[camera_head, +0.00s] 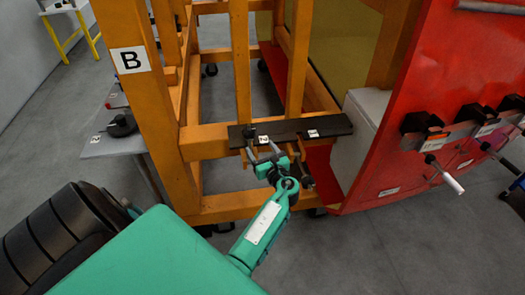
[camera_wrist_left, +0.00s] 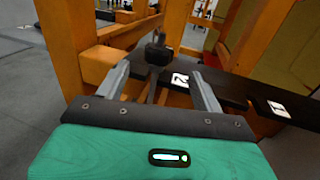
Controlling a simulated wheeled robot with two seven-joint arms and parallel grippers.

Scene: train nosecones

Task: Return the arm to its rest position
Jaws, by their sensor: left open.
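My left gripper (camera_head: 263,153) is at the front of the orange frame, close to the dark shelf bar (camera_head: 291,131). In the left wrist view its two fingers (camera_wrist_left: 160,86) are apart with a gap between them. A small black tool (camera_wrist_left: 158,50) with a thin shaft hanging down stands at the bar beyond the fingers, and it also shows in the head view (camera_head: 250,132). I see no contact between the fingers and the tool. My green left arm reaches in from the lower left. My right gripper is not in view.
The orange frame (camera_head: 158,80) bears a "B" sign. A red panel (camera_head: 400,130) with several clamps and handles (camera_head: 443,175) stands at the right. A grey table (camera_head: 115,146) with a black tool lies at the left. Grey floor is open at the lower right.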

